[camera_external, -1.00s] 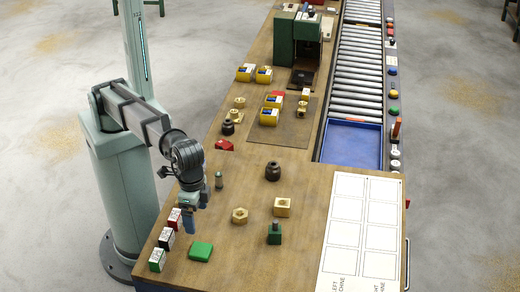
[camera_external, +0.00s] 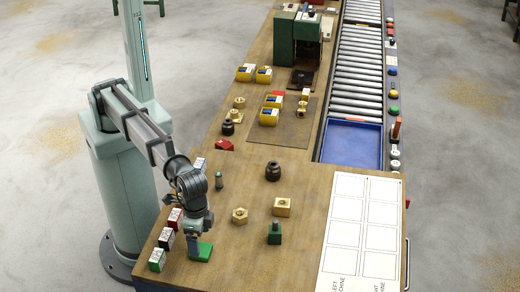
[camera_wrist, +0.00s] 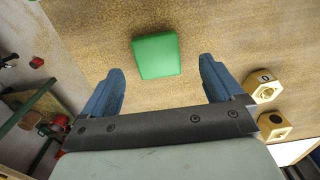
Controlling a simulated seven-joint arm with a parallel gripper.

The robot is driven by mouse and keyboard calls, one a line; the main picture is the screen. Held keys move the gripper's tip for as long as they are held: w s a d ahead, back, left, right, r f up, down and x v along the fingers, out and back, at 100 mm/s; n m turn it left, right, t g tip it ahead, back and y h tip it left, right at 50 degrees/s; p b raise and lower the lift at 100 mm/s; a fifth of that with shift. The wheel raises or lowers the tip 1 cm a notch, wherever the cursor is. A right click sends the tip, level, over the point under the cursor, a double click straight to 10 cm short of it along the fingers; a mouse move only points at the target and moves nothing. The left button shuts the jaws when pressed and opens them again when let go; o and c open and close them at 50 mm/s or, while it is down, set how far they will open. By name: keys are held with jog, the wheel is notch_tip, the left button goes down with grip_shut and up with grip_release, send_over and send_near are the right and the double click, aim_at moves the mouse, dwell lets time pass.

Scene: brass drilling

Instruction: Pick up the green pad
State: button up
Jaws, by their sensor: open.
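The green pad (camera_external: 202,252) is a flat rounded square lying on the wooden bench near its front left. In the wrist view the pad (camera_wrist: 156,55) shows whole, a little beyond and between the two blue fingertips. My gripper (camera_external: 194,246) is low over the bench, just left of the pad in the external view, and hides part of its left side. In the wrist view my gripper (camera_wrist: 160,72) has its fingers wide apart with nothing between them. A gap to the pad shows on both sides.
Small labelled boxes in green (camera_external: 157,260), black (camera_external: 166,238) and red (camera_external: 175,219) stand left of my gripper. A brass hex nut (camera_external: 239,215), a brass block (camera_external: 282,207) and a green block with a knob (camera_external: 274,233) stand to the right. Bench around the pad's right is clear.

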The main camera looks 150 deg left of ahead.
aim_at(201, 250)
jog(key=shift+w+d+f, duration=0.1)
jog(key=shift+w+f, duration=0.05)
jog(key=shift+f, duration=1.8)
jog(key=shift+c, duration=0.4)
jog(key=c, duration=1.1)
